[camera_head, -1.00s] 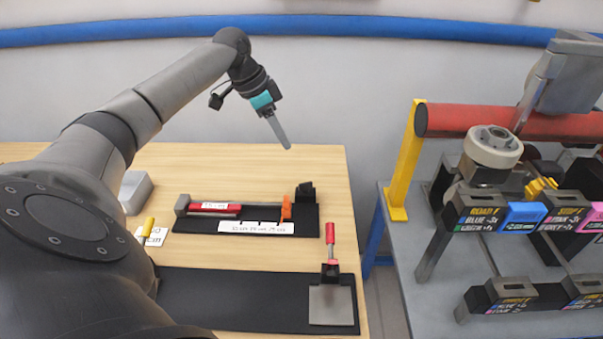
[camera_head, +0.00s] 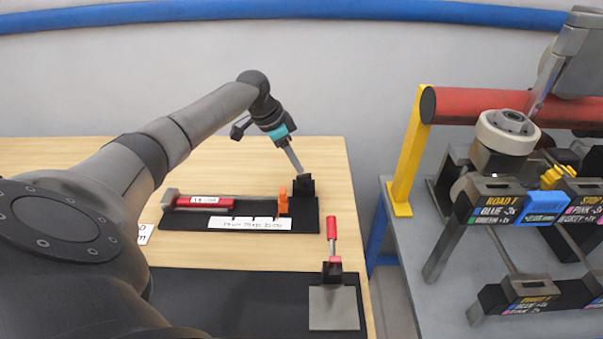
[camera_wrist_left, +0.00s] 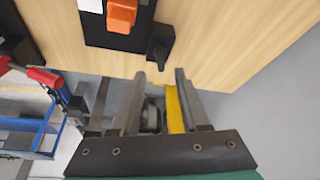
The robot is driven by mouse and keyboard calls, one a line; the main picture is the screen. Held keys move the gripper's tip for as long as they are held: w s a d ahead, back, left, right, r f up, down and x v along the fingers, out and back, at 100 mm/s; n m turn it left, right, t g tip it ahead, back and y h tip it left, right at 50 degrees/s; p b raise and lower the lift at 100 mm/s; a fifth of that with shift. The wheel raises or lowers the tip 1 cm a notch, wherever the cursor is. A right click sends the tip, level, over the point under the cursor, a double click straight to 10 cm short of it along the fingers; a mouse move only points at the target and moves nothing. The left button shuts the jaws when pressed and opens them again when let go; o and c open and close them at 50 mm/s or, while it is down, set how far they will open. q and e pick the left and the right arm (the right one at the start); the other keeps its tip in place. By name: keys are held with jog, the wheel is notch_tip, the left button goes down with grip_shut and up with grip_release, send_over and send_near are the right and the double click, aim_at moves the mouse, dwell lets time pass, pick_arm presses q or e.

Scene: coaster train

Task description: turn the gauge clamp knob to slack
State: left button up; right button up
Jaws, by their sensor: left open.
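The length gauge's black base (camera_head: 300,222) lies on the wooden table, with a red bar (camera_head: 215,201) and an orange slider (camera_head: 283,202) on it. A small black knob (camera_head: 304,184) stands at its back right corner. In the left wrist view the knob (camera_wrist_left: 160,45) shows just beyond the fingertips, roughly in line with the gap; I cannot tell whether they touch it. My left gripper (camera_head: 300,174) is open and empty, pointing down beside the knob. The orange slider (camera_wrist_left: 122,15) also shows there.
In front stands a red-handled clamp (camera_head: 331,240) with a grey plate (camera_head: 334,308) on a black mat (camera_head: 230,300). On the right a grey bench (camera_head: 400,250) carries a yellow post (camera_head: 407,160), a red pipe (camera_head: 480,106) and labelled racks. A gap separates table and bench.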

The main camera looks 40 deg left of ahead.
aim_at(303, 175)
pick_arm(q)
jog(key=shift+b+x, duration=0.35)
jog(key=shift+x, duration=2.35)
jog(key=shift+c, duration=0.3)
grip_shut()
